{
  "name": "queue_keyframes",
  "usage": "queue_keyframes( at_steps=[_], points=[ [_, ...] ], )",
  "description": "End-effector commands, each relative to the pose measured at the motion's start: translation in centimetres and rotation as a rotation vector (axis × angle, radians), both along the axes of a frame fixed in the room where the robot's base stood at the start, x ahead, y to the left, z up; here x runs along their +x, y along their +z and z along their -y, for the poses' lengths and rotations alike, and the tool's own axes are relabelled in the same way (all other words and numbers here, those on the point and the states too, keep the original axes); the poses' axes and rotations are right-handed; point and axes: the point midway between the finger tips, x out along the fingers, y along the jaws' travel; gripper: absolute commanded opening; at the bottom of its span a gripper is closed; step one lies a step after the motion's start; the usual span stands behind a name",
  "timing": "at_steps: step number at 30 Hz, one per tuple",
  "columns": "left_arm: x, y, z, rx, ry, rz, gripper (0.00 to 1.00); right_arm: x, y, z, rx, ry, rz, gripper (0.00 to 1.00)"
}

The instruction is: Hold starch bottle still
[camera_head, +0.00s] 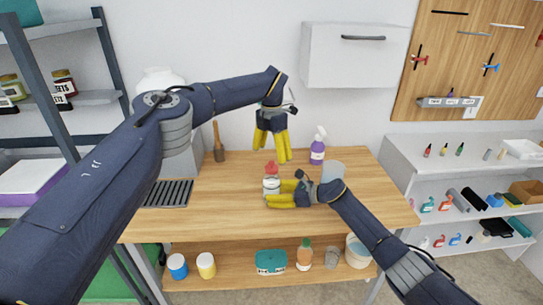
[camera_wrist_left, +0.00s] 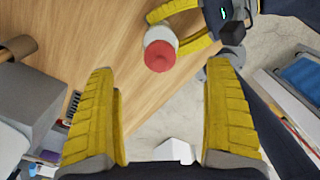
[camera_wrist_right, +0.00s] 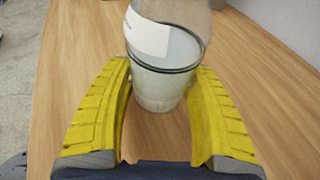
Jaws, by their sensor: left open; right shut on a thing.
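The starch bottle (camera_head: 271,184) stands upright on the wooden table, with a red cap and a pale body. The right wrist view shows its clear body (camera_wrist_right: 158,88) with whitish contents and a white label. My right gripper (camera_head: 277,194) is shut around its lower body, one yellow finger on each side. My left gripper (camera_head: 271,153) is open and empty above and behind the bottle, fingers pointing down. In the left wrist view the red cap (camera_wrist_left: 160,56) shows beyond the open fingers.
A purple spray bottle (camera_head: 318,148) and a translucent container (camera_head: 333,170) stand at the back right of the table. A wooden-handled tool (camera_head: 217,140) and a dark slotted rack (camera_head: 168,193) are at the left. The table's front left is clear. Several containers stand on the shelf below.

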Motion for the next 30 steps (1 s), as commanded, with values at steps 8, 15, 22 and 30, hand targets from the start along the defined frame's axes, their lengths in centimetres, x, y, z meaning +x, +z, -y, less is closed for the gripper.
queue_keyframes(
  at_steps=[8, 15, 22, 30],
  points=[
    [0.0, 0.1, 0.0, 0.000, 0.000, 0.000, 0.86, 0.0, 0.0, 0.0, 0.000, 0.000, 0.000, 0.61],
    [0.0, 0.1, 0.0, 0.001, 0.000, 0.001, 0.86, 0.0, 0.0, 0.0, 0.000, 0.000, 0.000, 0.84],
    [0.0, 0.1, 0.0, 0.001, 0.000, 0.001, 0.86, 0.0, 0.0, 0.1, 0.000, 0.000, 0.000, 0.84],
    [0.0, 0.1, 0.0, 0.001, 0.000, 0.001, 0.86, -0.7, 0.7, 2.6, -0.003, -0.001, 0.002, 0.84]
  ],
)
